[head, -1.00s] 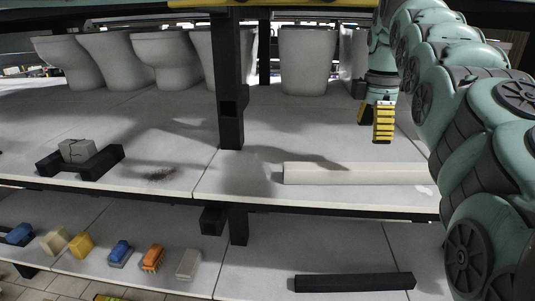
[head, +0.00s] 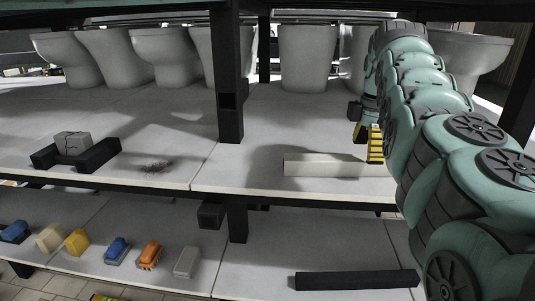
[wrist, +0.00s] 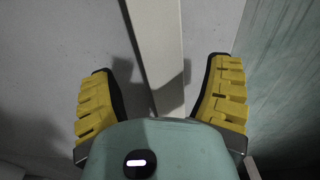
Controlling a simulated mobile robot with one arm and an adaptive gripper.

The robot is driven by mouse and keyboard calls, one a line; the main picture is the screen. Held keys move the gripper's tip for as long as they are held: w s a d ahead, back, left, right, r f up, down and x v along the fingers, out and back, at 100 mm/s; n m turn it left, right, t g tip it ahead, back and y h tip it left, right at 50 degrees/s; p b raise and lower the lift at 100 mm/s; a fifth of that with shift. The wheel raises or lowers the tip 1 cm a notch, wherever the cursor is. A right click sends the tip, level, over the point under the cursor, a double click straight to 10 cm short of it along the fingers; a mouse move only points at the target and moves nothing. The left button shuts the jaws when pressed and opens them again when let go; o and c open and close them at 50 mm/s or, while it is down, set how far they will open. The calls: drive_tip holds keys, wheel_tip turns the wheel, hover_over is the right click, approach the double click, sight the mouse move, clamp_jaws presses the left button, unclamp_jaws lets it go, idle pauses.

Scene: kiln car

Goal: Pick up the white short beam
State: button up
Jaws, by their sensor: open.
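The white short beam (head: 325,165) lies flat on the upper deck near its front edge in the head view. Its right part is hidden behind my gripper and arm. My gripper (head: 368,140) has yellow ribbed fingers, points down at the beam's right part, and is open. In the wrist view the beam (wrist: 156,45) runs from the top edge down between the two spread fingers of my gripper (wrist: 161,75), with a gap on both sides. Its near end is hidden by my gripper's body. I cannot tell the exact height of the fingertips over the deck.
A dark post (head: 229,75) stands left of the beam. Several grey toilet bowls (head: 308,60) line the back. A cracked grey block (head: 73,143) sits on dark supports at left. The lower deck holds a black bar (head: 355,280) and several small coloured blocks (head: 150,255).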

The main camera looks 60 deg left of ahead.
sight(366, 165)
drive_tip(key=shift+s+d+f+p, duration=0.1)
drive_tip(key=shift+d+p, duration=0.1)
drive_tip(key=shift+p, duration=1.05)
drive_tip(key=shift+f+p, duration=0.35)
drive_tip(key=shift+p, duration=0.3)
drive_tip(key=shift+f+p, duration=1.25)
drive_tip(key=shift+f, duration=0.45)
clamp_jaws()
